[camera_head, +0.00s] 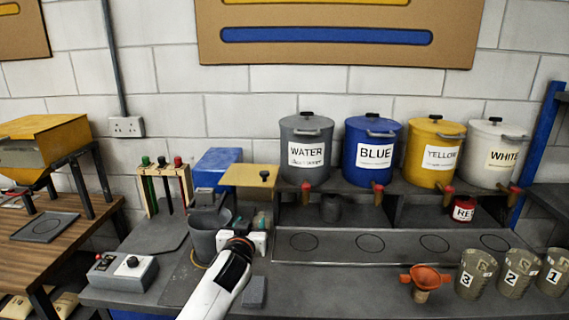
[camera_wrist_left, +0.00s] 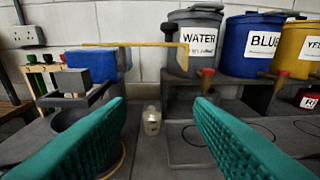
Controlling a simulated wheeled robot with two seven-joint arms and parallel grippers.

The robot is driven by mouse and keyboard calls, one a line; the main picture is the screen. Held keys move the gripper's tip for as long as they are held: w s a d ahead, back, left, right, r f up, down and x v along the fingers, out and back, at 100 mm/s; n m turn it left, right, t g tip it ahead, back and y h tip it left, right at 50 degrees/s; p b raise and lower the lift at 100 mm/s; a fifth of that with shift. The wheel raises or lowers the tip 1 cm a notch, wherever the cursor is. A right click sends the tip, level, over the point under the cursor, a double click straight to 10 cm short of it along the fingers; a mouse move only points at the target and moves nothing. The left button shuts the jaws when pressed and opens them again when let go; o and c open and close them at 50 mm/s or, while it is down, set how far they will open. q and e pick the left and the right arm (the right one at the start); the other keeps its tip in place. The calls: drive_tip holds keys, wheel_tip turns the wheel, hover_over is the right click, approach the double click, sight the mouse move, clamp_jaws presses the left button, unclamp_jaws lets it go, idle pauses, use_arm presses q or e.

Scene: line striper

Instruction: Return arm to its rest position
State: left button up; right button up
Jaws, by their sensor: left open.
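My left arm reaches in from the bottom middle of the head view. Its white and black wrist ends in my left gripper (camera_head: 258,222), just right of a dark grey cup (camera_head: 203,240). In the left wrist view the two green ribbed fingers (camera_wrist_left: 160,108) are wide apart with nothing between them. A small pale bottle (camera_wrist_left: 152,120) stands beyond the gap, on the bench. My right gripper is in neither view.
Water (camera_head: 305,138), blue (camera_head: 367,165), yellow (camera_head: 433,163) and white (camera_head: 492,165) tap drums stand on a shelf at the back. Numbered cups and an orange funnel (camera_head: 425,277) stand at front right. A control box (camera_head: 122,270) sits at left.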

use_arm(q)
drive_tip(key=s+a+f+g, duration=0.2)
drive_tip(key=s+f+g, duration=0.1)
drive_tip(key=s+f, duration=0.6)
drive_tip(key=s+a+f+g, duration=0.2)
drive_tip(key=s+f+g, duration=0.1)
drive_tip(key=s+f, duration=0.65)
drive_tip(key=s+a+f+m+g, duration=0.1)
drive_tip(key=s+a+g, duration=0.15)
drive_tip(key=s, duration=1.15)
drive_tip(key=s+a+f+m+g, duration=0.15)
drive_tip(key=s+g, duration=0.25)
drive_tip(key=s, duration=1)
wheel_tip(320, 180, down, 27)
drive_tip(key=g+b, duration=0.1)
drive_tip(key=b, duration=0.2)
drive_tip(key=s+a+f+g+b, duration=0.1)
drive_tip(key=s+a+f+b, duration=0.1)
drive_tip(key=s+f, duration=1.5)
wheel_tip(320, 180, down, 4)
drive_tip(key=shift+a+r+g+y+b, duration=0.25)
drive_tip(key=shift+a+g+y+b, duration=0.1)
drive_tip(key=shift+a, duration=0.1)
